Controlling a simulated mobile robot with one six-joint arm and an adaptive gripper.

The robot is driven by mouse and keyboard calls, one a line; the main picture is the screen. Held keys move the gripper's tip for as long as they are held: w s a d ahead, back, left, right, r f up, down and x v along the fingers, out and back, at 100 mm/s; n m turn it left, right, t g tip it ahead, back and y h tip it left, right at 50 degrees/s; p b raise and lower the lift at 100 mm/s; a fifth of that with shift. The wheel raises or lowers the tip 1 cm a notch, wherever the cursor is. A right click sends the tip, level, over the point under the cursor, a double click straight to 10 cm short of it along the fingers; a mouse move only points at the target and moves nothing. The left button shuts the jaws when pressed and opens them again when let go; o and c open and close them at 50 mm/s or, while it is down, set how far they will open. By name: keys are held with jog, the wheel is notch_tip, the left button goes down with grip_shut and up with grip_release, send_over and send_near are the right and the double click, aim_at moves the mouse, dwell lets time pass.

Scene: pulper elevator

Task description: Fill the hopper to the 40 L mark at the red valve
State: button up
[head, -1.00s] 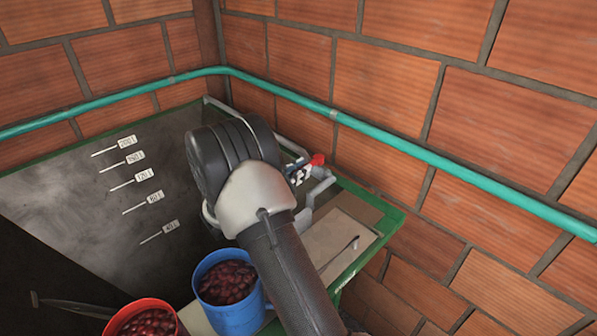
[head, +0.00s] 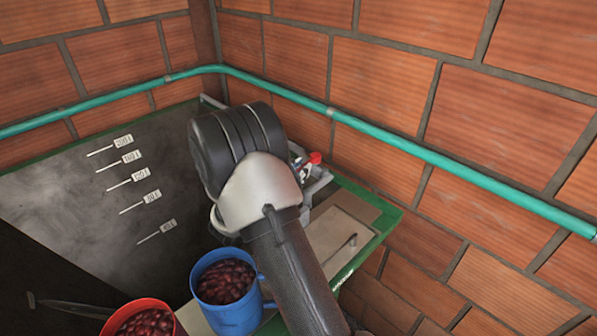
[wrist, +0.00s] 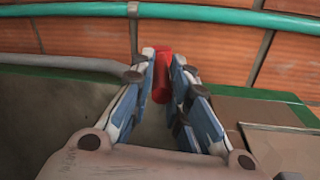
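The red valve (head: 314,158) sits beside the hopper's right end, below the teal pipe. In the wrist view, its red handle (wrist: 162,78) stands between my fingers, close against both. My gripper (wrist: 164,62) is closed down around it. In the head view my dark wrist and arm cover most of the gripper and valve body. The grey hopper (head: 75,190) has several level marks on its inner wall. The lowest mark, which appears to be 40 L (head: 168,225), is uncovered on the wall. No liquid surface is discernible; the lower left is dark.
A blue bucket (head: 228,317) and a red bucket (head: 137,304), both holding dark red cherries, stand in front. A green-edged ledge with a tan panel (head: 336,233) lies right of my arm. Brick walls and the teal pipe (head: 440,162) close off the back.

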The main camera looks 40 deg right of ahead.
jog(key=shift+o, duration=0.6)
jog(key=shift+a+r, duration=0.1)
jog(key=shift+a, duration=0.3)
jog(key=v, duration=0.6)
jog(key=shift+s+a, duration=0.25)
jog(key=shift+a, duration=0.1)
